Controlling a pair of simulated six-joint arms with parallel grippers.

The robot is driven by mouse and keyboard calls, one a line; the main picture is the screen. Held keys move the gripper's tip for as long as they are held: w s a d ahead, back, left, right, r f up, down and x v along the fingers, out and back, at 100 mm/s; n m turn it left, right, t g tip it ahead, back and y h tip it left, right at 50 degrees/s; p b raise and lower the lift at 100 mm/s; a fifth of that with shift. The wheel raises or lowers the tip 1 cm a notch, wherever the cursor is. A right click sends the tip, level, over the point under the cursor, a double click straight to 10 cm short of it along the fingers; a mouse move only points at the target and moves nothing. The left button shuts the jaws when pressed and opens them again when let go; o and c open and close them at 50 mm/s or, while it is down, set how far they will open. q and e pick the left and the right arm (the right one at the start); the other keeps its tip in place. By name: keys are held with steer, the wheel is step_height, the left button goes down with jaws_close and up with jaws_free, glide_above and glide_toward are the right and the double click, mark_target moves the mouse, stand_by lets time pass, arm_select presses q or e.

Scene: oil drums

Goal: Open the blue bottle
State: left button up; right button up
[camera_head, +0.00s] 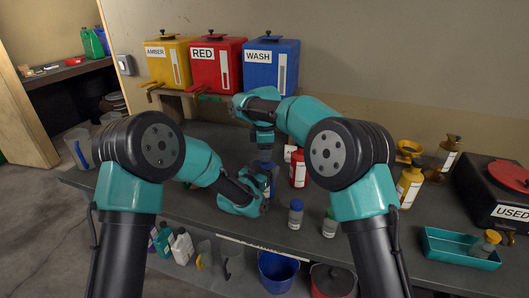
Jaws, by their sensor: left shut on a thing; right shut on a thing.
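The blue bottle (263,167) stands on the dark workbench near its middle, mostly hidden by my grippers. My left gripper (264,188) comes in low from the left and is shut on the bottle's lower part. My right gripper (264,152) points down from above and is shut on the bottle's top. Whether the cap is loose or still seated is hidden by the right gripper.
A red bottle (299,171) stands close on the right. A grey bottle with a blue cap (296,214) and a green-capped bottle (329,227) stand near the front edge. An amber bottle (408,187) and a teal tray (432,246) are at the right.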

steer(key=shift+r, duration=0.6)
steer(key=shift+r, duration=0.35)
steer(key=shift+r, duration=0.2)
steer(key=shift+r, duration=1.95)
arm_select(q)
steer(key=o, duration=1.7)
steer(key=shift+s, duration=0.1)
steer(key=v, duration=1.2)
